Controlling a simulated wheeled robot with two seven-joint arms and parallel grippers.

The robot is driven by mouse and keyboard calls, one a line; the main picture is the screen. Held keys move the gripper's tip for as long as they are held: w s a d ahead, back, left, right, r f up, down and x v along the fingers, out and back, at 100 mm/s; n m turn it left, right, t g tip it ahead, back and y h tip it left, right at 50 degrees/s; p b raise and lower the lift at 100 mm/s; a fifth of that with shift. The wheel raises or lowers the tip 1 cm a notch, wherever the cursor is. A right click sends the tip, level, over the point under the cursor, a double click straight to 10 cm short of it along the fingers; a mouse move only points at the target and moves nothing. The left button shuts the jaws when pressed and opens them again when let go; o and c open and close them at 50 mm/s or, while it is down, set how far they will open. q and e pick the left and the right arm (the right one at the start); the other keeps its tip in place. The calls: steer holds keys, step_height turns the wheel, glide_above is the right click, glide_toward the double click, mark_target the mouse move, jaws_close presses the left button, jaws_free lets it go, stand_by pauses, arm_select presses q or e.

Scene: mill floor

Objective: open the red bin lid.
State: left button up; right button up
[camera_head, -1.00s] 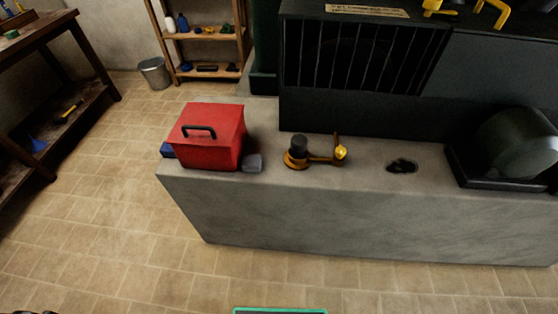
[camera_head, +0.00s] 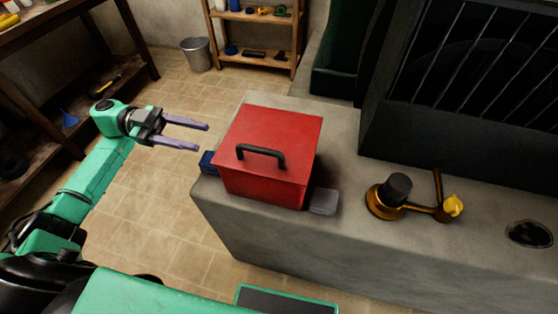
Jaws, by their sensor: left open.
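The red bin (camera_head: 263,186) stands at the left end of the grey stone counter. Its red lid (camera_head: 280,126) is shut and carries a black arched handle (camera_head: 261,153) near its front edge. My left gripper (camera_head: 203,137) is to the left of the bin, open and empty, its two purple fingers pointing right toward the bin. The fingers look apart from the bin and the handle. My right gripper is not in view.
A blue block (camera_head: 208,163) and a grey block (camera_head: 323,201) sit beside the bin. A brass fitting with a black knob (camera_head: 397,190) stands right on the counter (camera_head: 285,246). A metal bucket (camera_head: 197,54) and wooden shelf (camera_head: 257,45) are behind.

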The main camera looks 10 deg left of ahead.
mark_target(251, 147)
arm_select(q)
steer(key=d+p, duration=0.1)
steer(key=d, duration=0.3)
steer(key=d+p, duration=0.1)
steer(key=d, duration=0.4)
steer(key=d+p, duration=0.2)
steer(key=d, duration=0.2)
steer(key=shift+s+d+f, duration=0.15)
steer(key=shift+s, duration=0.25)
jaws_close()
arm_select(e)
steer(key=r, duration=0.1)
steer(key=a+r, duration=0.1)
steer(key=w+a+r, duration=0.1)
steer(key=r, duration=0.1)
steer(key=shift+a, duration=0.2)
